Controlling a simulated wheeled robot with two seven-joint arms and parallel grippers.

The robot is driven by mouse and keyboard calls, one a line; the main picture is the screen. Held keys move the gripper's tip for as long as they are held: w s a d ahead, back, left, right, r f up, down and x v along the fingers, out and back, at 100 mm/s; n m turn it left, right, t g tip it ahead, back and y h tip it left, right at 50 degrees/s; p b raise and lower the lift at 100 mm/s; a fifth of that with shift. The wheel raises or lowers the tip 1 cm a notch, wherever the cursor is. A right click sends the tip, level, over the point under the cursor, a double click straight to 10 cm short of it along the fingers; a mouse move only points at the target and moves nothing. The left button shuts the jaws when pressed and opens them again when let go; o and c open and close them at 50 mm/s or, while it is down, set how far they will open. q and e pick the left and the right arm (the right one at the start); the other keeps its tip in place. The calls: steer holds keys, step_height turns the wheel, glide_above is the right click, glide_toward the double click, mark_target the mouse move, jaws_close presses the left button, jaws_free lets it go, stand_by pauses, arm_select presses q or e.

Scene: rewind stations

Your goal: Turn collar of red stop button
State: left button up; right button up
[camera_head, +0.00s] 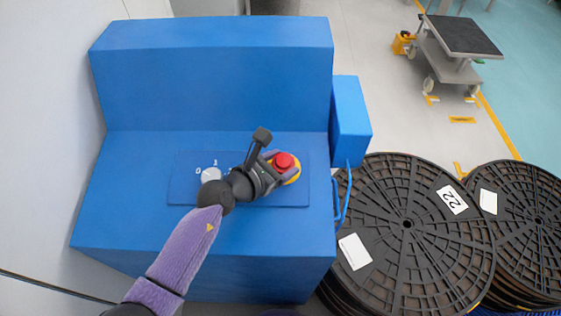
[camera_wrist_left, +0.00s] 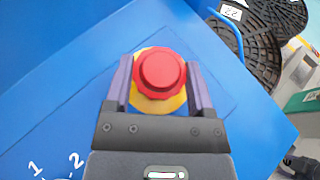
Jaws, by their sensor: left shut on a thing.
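The red stop button (camera_head: 284,162) with its yellow collar (camera_head: 294,178) sits on the right part of a blue panel plate. In the left wrist view the red cap (camera_wrist_left: 160,73) shows from above, with the yellow collar (camera_wrist_left: 158,104) around and below it. My left gripper (camera_head: 277,165) reaches in from the left, its two purple fingers on either side of the button. In the left wrist view the gripper (camera_wrist_left: 159,85) is shut on the button; the fingers hide the collar's sides. My right gripper is not in view.
A white selector knob (camera_head: 211,174) with numbers is left of the button. A raised blue back wall (camera_head: 210,75) stands behind the panel. A blue side box (camera_head: 350,120) and large black reels (camera_head: 415,225) lie to the right. A cart (camera_head: 455,50) stands farther off.

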arm_select(q)
steer(key=shift+c, duration=1.1)
steer(key=shift+f+m+g+b, duration=0.15)
steer(key=shift+m+g+b, duration=0.25)
steer(key=shift+b, duration=0.2)
steer(key=m+g+h+b, duration=0.1)
steer(key=m+g+b, duration=0.1)
steer(key=b, duration=0.1)
steer(key=m+g+h+b, duration=0.1)
steer(key=m+g+b, duration=0.1)
steer(key=m+b, duration=0.1)
steer(key=shift+w+a+f+g+h+b, duration=0.2)
steer(key=shift+g+h+b, duration=0.2)
steer(key=shift+b, duration=0.4)
steer(key=shift+r+m+g+b, duration=0.15)
steer(key=shift+m+g+b, duration=0.5)
steer(key=shift+b, duration=0.35)
steer(key=shift+r+g+b, duration=0.1)
steer(key=shift+g+b, duration=0.15)
steer(key=shift+b, duration=0.05)
steer(key=shift+r+m, duration=0.1)
steer(key=shift+m, duration=0.15)
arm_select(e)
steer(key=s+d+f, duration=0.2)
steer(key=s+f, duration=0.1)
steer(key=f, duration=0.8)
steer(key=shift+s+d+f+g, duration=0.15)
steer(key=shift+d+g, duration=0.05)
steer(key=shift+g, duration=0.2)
